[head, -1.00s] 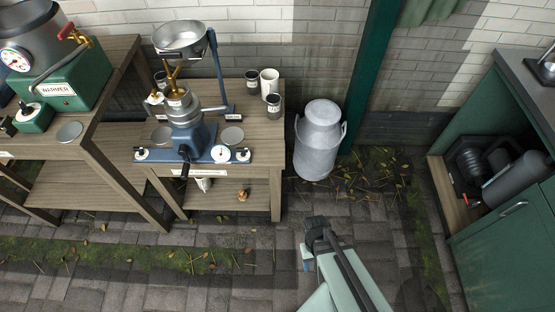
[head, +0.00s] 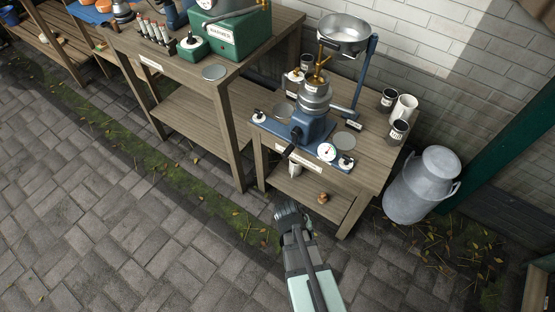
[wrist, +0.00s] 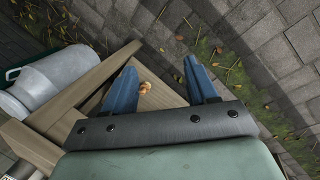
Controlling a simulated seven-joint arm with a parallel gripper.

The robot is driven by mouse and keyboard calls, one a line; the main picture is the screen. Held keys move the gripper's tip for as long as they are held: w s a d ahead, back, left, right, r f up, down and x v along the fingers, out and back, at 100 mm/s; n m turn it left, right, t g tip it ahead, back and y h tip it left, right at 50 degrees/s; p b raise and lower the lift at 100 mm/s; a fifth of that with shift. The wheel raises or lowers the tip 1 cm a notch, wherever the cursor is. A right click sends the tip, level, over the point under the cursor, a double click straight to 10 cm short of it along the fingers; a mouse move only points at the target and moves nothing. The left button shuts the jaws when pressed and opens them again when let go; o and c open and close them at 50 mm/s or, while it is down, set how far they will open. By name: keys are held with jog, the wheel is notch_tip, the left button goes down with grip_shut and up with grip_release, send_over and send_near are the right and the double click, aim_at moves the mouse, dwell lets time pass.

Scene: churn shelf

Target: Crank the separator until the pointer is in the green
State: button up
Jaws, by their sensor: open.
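The separator (head: 313,97) stands on a small wooden bench in the head view. It has a blue body and base, a grey bowl section and brass spouts under a steel pan (head: 345,32). A dark crank handle (head: 289,151) sticks out at its front. A round white dial (head: 326,152) sits on the base; its pointer and any green part are too small to read. My gripper (head: 287,212) is below and in front of the bench, apart from the crank. In the wrist view its blue fingers (wrist: 160,70) are spread, with nothing between them. The crank is not visible there.
The bench's lower shelf (head: 310,190) is close to my gripper and holds a small orange-brown item (head: 322,198). Cups (head: 398,130) stand on the bench top. A milk can (head: 422,185) is to the right, a warmer table (head: 190,70) to the left. Open paving lies in front.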

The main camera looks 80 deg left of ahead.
jog(key=s+a+r+n+t+y, duration=0.1)
jog(key=s+a+r+t+y, duration=0.1)
jog(key=s+a+r, duration=0.5)
jog(key=m+t+y, duration=0.4)
jog(key=m+y, duration=0.3)
jog(key=m, duration=0.3)
send_near(284, 154)
jog(key=x, duration=0.3)
jog(key=shift+w+m, duration=0.15)
jog(key=shift+m, duration=0.25)
jog(key=shift+w, duration=0.1)
jog(key=shift+g, duration=0.3)
jog(key=shift+x, duration=4)
jog(key=shift+w+a+f, duration=0.15)
jog(key=shift+w, duration=0.05)
